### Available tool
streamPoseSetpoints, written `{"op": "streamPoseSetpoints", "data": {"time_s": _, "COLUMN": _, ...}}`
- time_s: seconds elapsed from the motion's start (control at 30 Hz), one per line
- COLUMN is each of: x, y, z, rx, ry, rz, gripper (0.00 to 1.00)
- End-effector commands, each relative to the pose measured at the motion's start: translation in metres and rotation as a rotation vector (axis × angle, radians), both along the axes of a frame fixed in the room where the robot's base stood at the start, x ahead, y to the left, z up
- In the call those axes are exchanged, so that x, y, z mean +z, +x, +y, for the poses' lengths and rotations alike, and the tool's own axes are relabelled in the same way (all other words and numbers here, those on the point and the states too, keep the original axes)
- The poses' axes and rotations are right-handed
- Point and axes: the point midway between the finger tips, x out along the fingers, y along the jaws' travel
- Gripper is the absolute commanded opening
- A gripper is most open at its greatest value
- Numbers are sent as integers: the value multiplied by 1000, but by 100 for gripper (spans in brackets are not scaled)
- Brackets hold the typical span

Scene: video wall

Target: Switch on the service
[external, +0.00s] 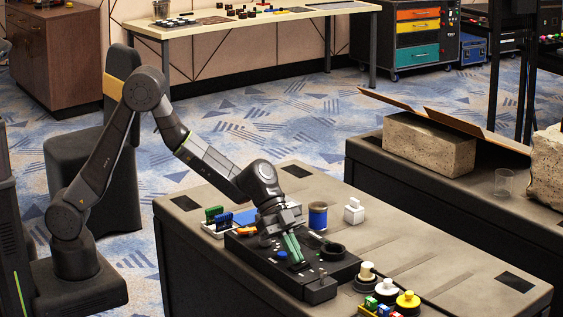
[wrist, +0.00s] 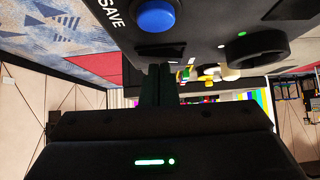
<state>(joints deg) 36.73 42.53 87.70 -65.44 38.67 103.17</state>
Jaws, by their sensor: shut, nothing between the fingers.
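A black control box (external: 317,288) lies on the near table, below my gripper (external: 297,263). The box carries a blue round button (external: 282,255) and a black round knob (external: 332,250). In the wrist view the blue button (wrist: 156,15) is marked SAVE, and the black knob (wrist: 257,46) stands to its right. A small green light shows beside the knob. My gripper (wrist: 158,70) is shut and empty, with its fingertips close to the box face near the blue button. I cannot tell whether they touch. No label reading "service" is legible.
A blue spool (external: 317,216) and a white block-like item (external: 354,211) stand behind the box. Several colored parts lie left of it. White and yellow round pieces (external: 407,301) stand at the front right. The table's right part (external: 450,262) is mostly clear.

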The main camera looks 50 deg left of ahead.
Motion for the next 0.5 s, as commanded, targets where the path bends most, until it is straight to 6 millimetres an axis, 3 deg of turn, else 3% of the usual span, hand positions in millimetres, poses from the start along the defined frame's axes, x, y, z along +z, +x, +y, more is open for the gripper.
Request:
{"op": "streamPoseSetpoints", "data": {"time_s": 0.33, "x": 2, "y": -1, "z": 0, "rx": 1, "ry": -1, "rz": -1, "gripper": 0}}
{"op": "streamPoseSetpoints", "data": {"time_s": 0.5, "x": 16, "y": -3, "z": 0, "rx": 1, "ry": -2, "rz": -4, "gripper": 0}}
